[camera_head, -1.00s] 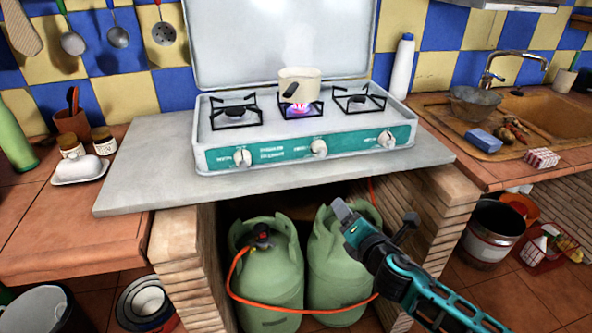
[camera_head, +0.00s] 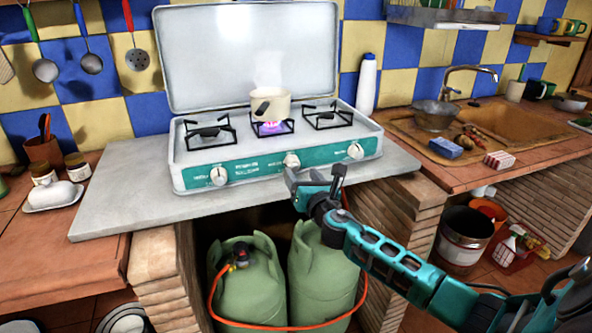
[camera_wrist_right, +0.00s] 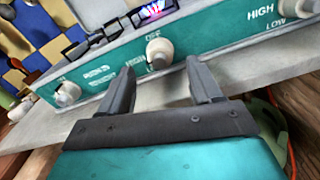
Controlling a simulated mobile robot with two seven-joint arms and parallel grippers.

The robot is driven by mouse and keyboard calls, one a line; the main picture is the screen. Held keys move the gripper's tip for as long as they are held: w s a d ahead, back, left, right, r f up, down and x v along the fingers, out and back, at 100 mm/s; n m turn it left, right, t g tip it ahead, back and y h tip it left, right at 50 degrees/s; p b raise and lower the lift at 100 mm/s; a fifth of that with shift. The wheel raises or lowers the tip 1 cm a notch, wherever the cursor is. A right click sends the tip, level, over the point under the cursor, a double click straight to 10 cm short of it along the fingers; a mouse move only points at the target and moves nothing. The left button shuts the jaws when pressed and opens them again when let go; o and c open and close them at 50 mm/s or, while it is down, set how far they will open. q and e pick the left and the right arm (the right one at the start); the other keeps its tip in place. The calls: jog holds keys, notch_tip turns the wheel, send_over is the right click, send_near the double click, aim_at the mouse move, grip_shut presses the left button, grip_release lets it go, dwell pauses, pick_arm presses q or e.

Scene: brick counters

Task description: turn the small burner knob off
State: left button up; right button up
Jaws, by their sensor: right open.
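The white stove (camera_head: 275,175) has a teal front panel with three white knobs: left (camera_head: 218,176), middle (camera_head: 291,160) and right (camera_head: 355,151). A blue-purple flame (camera_head: 268,128) burns on the middle burner under a cream pot (camera_head: 270,104). My right gripper (camera_head: 315,178) is open and empty just in front of the panel, below and near the middle knob. In the right wrist view, the middle knob (camera_wrist_right: 158,51) lies just beyond the gap between the open fingertips (camera_wrist_right: 160,72), apart from them. The left knob (camera_wrist_right: 67,93) is left of the fingers. My left gripper is not in view.
The grey slab (camera_head: 125,190) juts out under the stove. Two green gas bottles (camera_head: 248,285) with an orange hose stand below. The raised lid (camera_head: 245,55) is behind the burners. A white bottle (camera_head: 367,85) stands behind right.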

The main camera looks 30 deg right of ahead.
aim_at(296, 168)
jog(key=x, duration=0.4)
jog(key=shift+b, duration=0.35)
jog(key=shift+w, duration=0.25)
jog(key=shift+c, duration=0.3)
jog(key=c, duration=1)
